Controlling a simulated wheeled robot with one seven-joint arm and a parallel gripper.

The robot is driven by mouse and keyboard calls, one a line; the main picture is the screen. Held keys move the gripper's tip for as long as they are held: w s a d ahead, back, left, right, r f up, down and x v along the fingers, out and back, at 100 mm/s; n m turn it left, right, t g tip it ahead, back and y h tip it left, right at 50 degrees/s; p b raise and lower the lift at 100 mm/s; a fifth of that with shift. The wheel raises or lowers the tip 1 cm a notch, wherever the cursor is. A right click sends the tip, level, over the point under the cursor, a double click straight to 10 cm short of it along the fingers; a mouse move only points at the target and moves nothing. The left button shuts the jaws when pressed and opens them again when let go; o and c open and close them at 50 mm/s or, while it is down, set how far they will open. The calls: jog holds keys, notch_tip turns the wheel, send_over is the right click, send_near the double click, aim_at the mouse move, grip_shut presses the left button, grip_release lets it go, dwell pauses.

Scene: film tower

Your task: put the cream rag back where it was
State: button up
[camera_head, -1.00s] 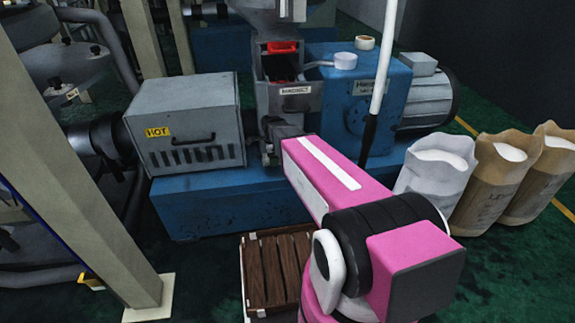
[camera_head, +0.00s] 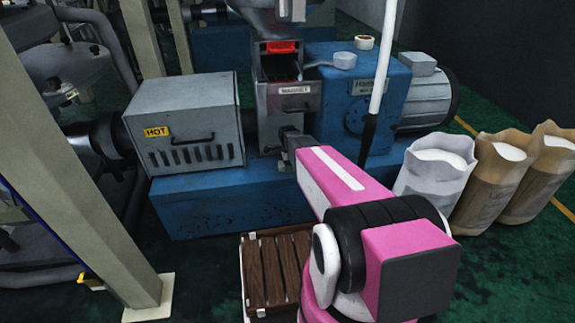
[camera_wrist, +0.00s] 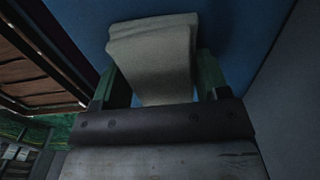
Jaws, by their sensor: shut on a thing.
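The cream rag (camera_wrist: 158,50) is folded and sits between the two green fingers of my gripper (camera_wrist: 160,72) in the wrist view. My gripper is shut on it, with a blue surface behind the rag. In the head view, my gripper (camera_head: 288,138) is in front of the machine, just below the part labelled MAGNET (camera_head: 295,95). The rag cannot be made out in the head view.
A blue machine base (camera_head: 230,202) fills the middle. A grey box marked HOT (camera_head: 190,120) stands left of my gripper. A wooden slatted pallet (camera_head: 272,270) lies below. Open sacks (camera_head: 435,175) stand at the right. A pale post (camera_head: 90,150) rises at the left.

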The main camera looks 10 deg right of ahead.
jog(key=shift+f, duration=0.15)
jog(key=o, duration=0.9)
jog(key=shift+r, duration=0.45)
jog(key=r, duration=0.7)
jog(key=shift+s, duration=0.35)
jog(key=s+r+n, duration=0.3)
jog(key=s+n, duration=0.6)
jog(key=s, duration=0.1)
jog(key=s+r+n, duration=0.4)
jog(key=s+n, duration=0.5)
jog(key=s, duration=0.2)
jog(key=shift+s, duration=0.3)
